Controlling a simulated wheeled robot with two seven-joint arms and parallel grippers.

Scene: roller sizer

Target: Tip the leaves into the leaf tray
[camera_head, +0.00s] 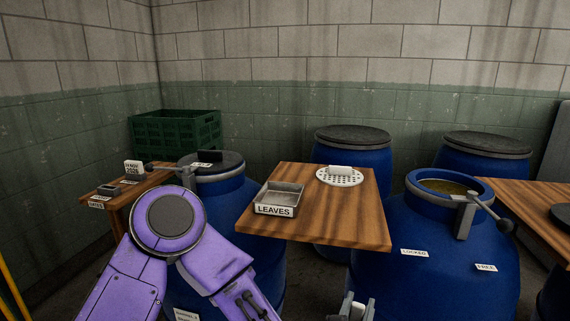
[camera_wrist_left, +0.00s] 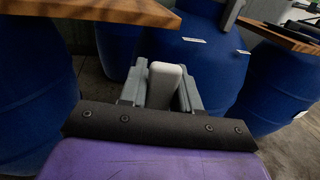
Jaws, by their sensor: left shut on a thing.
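The leaf tray (camera_head: 274,211), a grey open metal box labelled LEAVES, sits on the front left of the middle wooden table. Its visible inside looks empty. My left gripper (camera_head: 356,307) is at the bottom edge of the head view, below and right of the tray, in front of the table. In the left wrist view it is shut on a pale grey, rounded handle-like piece (camera_wrist_left: 164,86). What this piece belongs to is hidden. I cannot make out any leaves. My right gripper is not in view.
A white perforated disc (camera_head: 340,178) with a block on it lies on the middle table (camera_head: 330,229). An open blue barrel (camera_head: 430,260) with brownish contents and a clamp lever stands right. Lidded barrels, a green crate (camera_head: 176,133) and a left side table (camera_head: 118,201) surround it.

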